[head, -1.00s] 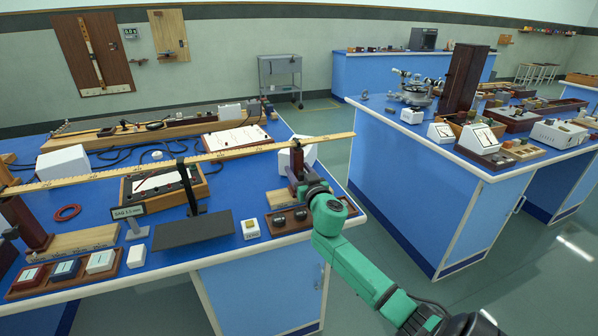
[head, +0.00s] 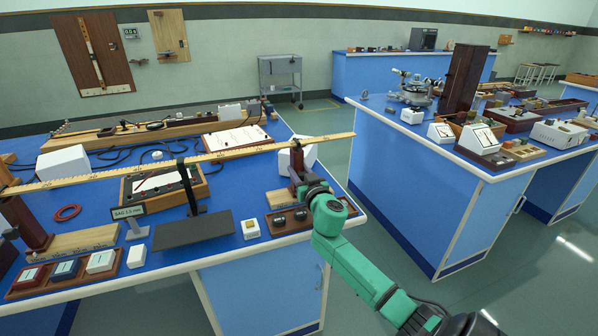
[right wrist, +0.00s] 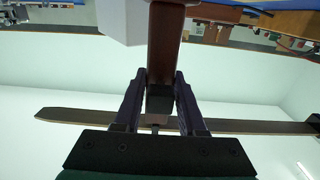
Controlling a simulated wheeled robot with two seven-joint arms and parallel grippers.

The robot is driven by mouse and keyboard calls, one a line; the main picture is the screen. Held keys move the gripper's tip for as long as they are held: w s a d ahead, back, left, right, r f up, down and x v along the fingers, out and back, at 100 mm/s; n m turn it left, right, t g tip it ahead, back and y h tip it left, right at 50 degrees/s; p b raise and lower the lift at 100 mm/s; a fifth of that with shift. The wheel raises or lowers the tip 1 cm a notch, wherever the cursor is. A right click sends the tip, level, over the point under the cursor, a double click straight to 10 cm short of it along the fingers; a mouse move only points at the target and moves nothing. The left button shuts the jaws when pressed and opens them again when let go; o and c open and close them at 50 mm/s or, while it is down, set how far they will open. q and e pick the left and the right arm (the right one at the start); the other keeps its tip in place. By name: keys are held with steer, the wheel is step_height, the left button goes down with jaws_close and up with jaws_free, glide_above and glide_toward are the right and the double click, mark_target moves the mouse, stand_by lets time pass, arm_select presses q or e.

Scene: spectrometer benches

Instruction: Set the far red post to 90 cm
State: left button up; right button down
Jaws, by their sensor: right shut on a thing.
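The long wooden metre scale (head: 180,164) spans the left bench, resting on two dark red posts. The near red post (head: 24,224) stands at the left end. The far red post (head: 296,160) stands at the right end, partly hidden by my right gripper (head: 299,182). In the right wrist view, the far red post (right wrist: 166,45) sits between the two dark fingers of my right gripper (right wrist: 160,82), which is shut on it. The scale's marks by the post are too small to read. My left gripper is out of view.
A white block (head: 308,156) stands close behind the far post. A wooden tray with dark knobs (head: 285,228) lies just in front of it. A dark plate on a stand (head: 192,230) and a small display (head: 128,212) stand left. An aisle separates the right bench (head: 440,190).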

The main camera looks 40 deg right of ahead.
stand_by(0.8)
steer(key=s+d, duration=0.1)
steer(key=d, duration=0.2)
steer(key=s+d, duration=0.1)
steer(key=d, duration=0.2)
steer(key=s+d, duration=0.1)
steer(key=d, duration=0.1)
steer(key=shift+d+p, duration=0.3)
steer(key=shift+d, duration=0.1)
steer(key=shift+a, duration=0.1)
steer(key=c, duration=0.6)
jaws_free()
steer(key=shift+s, duration=0.1)
steer(key=shift+c, duration=0.2)
steer(key=shift+d, duration=0.25)
steer(key=shift+a, duration=0.15)
